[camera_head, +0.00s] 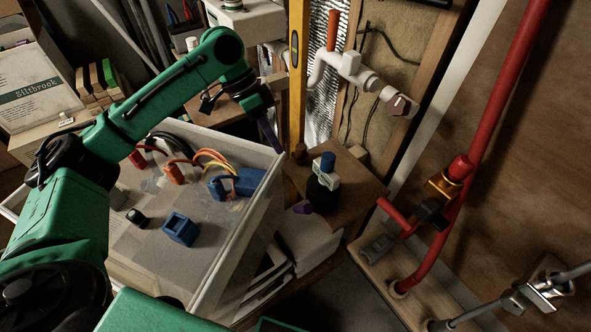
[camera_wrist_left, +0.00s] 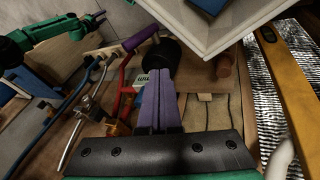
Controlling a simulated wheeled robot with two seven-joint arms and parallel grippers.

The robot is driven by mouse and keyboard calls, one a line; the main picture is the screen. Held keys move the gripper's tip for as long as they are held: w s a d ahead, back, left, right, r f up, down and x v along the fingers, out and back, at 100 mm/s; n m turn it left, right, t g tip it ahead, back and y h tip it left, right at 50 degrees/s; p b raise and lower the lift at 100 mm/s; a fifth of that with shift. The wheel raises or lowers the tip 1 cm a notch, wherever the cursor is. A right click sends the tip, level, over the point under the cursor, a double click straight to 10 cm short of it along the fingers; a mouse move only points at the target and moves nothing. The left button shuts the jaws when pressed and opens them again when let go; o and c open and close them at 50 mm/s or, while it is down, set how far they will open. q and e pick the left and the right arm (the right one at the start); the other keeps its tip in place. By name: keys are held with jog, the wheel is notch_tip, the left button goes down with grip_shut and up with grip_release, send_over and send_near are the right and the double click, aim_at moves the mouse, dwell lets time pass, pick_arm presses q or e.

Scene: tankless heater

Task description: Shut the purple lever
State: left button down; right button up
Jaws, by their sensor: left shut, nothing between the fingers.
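The purple lever (camera_head: 303,209) sticks out low on the left side of a black valve-like fitting (camera_head: 322,190) with a blue top, by the wooden block. In the left wrist view the lever (camera_wrist_left: 139,38) extends up and left from the black body (camera_wrist_left: 160,58). My left gripper (camera_head: 277,145) is shut and empty, above and left of the fitting in the head view. In the left wrist view its closed fingers (camera_wrist_left: 160,84) point towards the black body and cover part of it. I cannot tell whether they touch it.
A pale bin (camera_head: 215,262) with blue and orange parts stands left of the fitting. A yellow level (camera_head: 297,75) stands behind it. A white pipe (camera_head: 347,66) and red pipes (camera_head: 497,95) are to its right. Free room before the fitting is narrow.

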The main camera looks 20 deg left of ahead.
pick_arm(q)
jog(key=s+d+f, duration=0.1)
jog(key=s+d, duration=0.1)
jog(key=p, duration=0.2)
send_over(297, 206)
notch_tip(297, 206, down, 9)
jog(key=shift+w+r, duration=0.15)
jog(key=shift+r, duration=0.05)
jog(key=shift+f, duration=0.15)
pick_arm(e)
jog(key=shift+s+d+r, duration=0.1)
jog(key=shift+s+r, duration=0.15)
jog(key=shift+r, duration=0.2)
jog(key=shift+s+d+r, duration=0.1)
jog(key=shift+s+r, duration=0.1)
jog(key=shift+r, duration=0.25)
pick_arm(q)
jog(key=shift+w, duration=0.15)
pick_arm(e)
jog(key=shift+a, duration=0.1)
